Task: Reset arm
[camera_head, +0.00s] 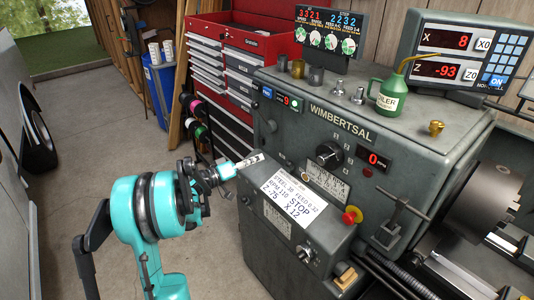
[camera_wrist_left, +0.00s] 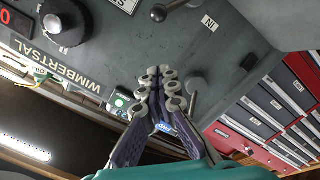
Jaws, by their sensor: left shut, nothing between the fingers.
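My left arm is teal and comes in from the left in the head view. Its gripper (camera_head: 250,160) is shut and empty, close to the left front of the grey lathe (camera_head: 308,160), near a lever. In the left wrist view the gripper fingers (camera_wrist_left: 161,74) are together with nothing between them, and the lathe's grey housing (camera_wrist_left: 105,70) is behind them. I cannot tell whether the fingers touch the lathe. My right gripper is not in view.
A white note (camera_head: 285,202) and a red stop button (camera_head: 352,215) are on the lathe front. A green oil can (camera_head: 388,97) and small metal parts stand on its top. A red tool chest (camera_head: 240,45) is behind. The floor (camera_head: 100,130) at left is mostly clear.

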